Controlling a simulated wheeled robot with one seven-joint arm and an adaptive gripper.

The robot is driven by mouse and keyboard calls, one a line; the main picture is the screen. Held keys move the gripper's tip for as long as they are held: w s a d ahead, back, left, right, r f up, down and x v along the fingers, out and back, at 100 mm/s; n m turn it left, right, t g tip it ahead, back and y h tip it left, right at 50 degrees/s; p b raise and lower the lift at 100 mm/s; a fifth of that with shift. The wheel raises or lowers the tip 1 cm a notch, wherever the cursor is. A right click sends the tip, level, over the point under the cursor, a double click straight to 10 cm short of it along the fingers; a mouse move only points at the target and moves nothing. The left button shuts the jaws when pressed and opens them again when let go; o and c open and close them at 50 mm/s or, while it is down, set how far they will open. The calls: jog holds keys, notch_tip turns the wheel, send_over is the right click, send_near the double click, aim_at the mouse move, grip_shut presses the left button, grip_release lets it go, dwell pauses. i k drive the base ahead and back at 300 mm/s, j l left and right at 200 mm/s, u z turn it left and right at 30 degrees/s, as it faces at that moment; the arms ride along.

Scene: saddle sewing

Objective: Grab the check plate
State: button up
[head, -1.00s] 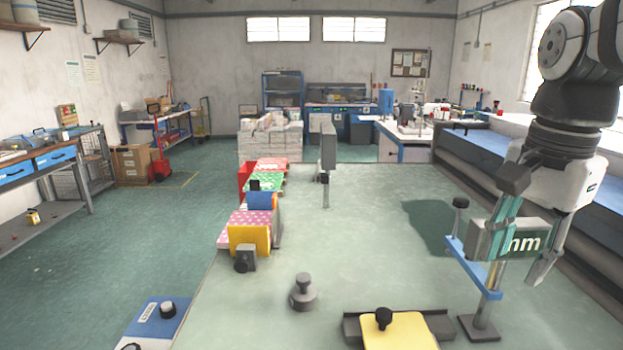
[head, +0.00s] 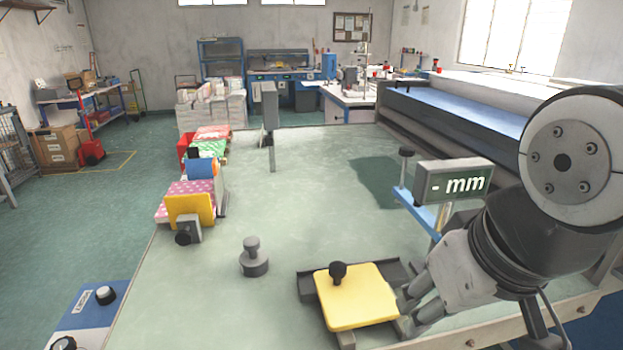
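The check plate appears to be the flat yellow plate (head: 358,305) with a black knob (head: 338,271) near its far left corner. It lies on a dark grey tray (head: 306,283) at the near right of the green table. My gripper (head: 408,309) is low at the right edge of the plate, reaching in from the right. Its fingertips overlap or meet that edge in the picture. The fingers are seen close together from this side, so I cannot tell whether they are open, touching the plate or shut on it.
A grey display reading "- mm" (head: 453,184) stands on a blue bracket just behind my gripper. A grey knobbed weight (head: 253,260) stands left of the tray. A row of coloured pieces (head: 190,208) lines the table's left edge. The table's middle (head: 310,190) is clear.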

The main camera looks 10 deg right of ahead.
aim_at(350, 297)
jog(key=l+u, duration=0.1)
jog(key=u, duration=0.3)
jog(key=i+l+u, duration=0.1)
jog(key=u, duration=0.3)
jog(key=l+u, duration=0.2)
jog(key=u, duration=0.15)
jog(key=l+u, duration=0.15)
jog(key=u, duration=0.25)
jog(key=l, duration=0.65)
jog(key=i+u, duration=0.05)
